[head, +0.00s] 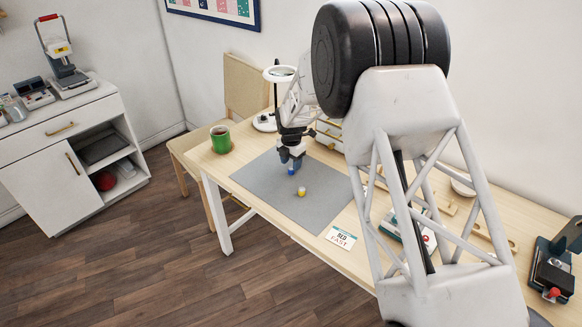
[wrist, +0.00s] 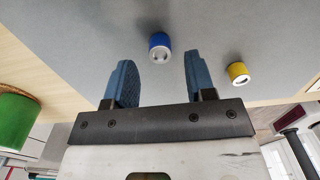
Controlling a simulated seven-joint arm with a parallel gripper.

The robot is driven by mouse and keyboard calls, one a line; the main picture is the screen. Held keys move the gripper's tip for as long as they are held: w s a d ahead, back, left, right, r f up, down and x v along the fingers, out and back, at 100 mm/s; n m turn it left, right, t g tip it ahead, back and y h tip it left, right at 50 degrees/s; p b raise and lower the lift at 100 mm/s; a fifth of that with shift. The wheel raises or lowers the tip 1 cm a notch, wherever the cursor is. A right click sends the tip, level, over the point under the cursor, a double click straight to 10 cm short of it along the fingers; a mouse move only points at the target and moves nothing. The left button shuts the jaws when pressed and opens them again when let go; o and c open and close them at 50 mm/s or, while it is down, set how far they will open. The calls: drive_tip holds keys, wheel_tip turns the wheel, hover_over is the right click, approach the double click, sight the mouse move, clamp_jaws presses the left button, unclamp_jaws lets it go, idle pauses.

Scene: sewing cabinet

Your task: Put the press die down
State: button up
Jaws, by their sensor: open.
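A small blue press die (head: 291,171) with a pale end is on the grey mat (head: 255,180), right below my gripper (head: 290,165). In the wrist view the blue die (wrist: 159,44) lies just past the fingertips, in line with the gap between them. My gripper (wrist: 158,68) is open, with its two blue fingers apart and nothing between them. A similar yellow piece (head: 301,191) stands on the mat nearby; it also shows in the wrist view (wrist: 238,71), outside the right-hand finger.
A magnifier lamp (head: 265,122) stands behind. A printed card (head: 341,237) lies at the mat's front right edge. A press (head: 552,266) is at the far right. Most of the mat is bare.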

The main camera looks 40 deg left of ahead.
sight(291, 169)
wheel_tip(291, 169, up, 9)
idle(0.5)
idle(0.4)
drive_tip(key=shift+r, duration=0.1)
idle(0.3)
